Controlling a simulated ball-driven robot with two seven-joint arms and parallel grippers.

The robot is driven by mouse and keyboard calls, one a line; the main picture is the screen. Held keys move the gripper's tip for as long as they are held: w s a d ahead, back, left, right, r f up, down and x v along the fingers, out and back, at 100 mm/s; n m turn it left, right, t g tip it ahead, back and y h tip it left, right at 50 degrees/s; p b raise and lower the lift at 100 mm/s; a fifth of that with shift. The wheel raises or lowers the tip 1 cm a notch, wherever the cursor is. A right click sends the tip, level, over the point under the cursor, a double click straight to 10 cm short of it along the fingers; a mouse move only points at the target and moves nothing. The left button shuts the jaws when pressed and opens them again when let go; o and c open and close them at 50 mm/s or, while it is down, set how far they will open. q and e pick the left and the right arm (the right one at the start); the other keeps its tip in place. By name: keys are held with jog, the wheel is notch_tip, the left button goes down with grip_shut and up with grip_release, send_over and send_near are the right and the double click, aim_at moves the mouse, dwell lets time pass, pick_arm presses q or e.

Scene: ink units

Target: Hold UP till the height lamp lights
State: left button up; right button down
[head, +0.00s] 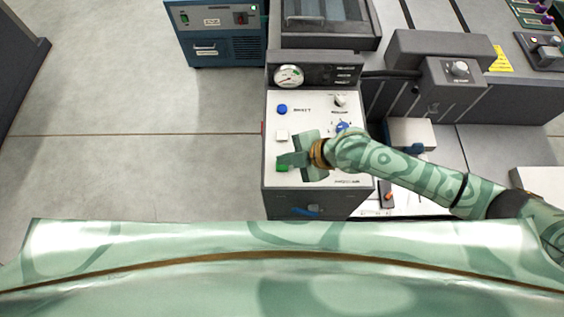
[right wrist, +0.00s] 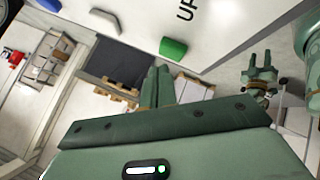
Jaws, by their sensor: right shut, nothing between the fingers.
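The control panel (head: 300,112) has a column of blue, white and green buttons on its left side. The green button (head: 282,168) is lowest and also shows in the right wrist view (right wrist: 173,47), near a black "UP" label (right wrist: 187,10). My right gripper (head: 284,159) is shut and empty, its fingertips right at the green button in the head view. In the right wrist view the fingertips (right wrist: 158,70) lie just short of it; I cannot tell whether they touch. My left gripper (right wrist: 260,62) shows in the right wrist view, fingers apart. I cannot pick out the height lamp.
A round gauge (head: 289,76) sits at the panel's top. The blue button (head: 282,109) and white button (head: 282,135) stand above the green one. A blue cabinet (head: 217,35) stands behind left. Grey machinery (head: 440,62) lies to the right. The floor on the left is clear.

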jog(key=shift+f, duration=0.1)
jog(key=shift+f+b, duration=0.3)
jog(key=shift+b, duration=0.05)
jog(key=shift+f+b, duration=0.35)
jog(key=shift+f, duration=0.1)
dwell(0.6)
jog(key=shift+r, duration=0.15)
dwell(4.2)
jog(key=shift+r+p, duration=0.75)
notch_tip(320, 180, up, 5)
jog(key=p, duration=0.4)
jog(key=shift+p, duration=0.3)
jog(key=shift+a, duration=0.1)
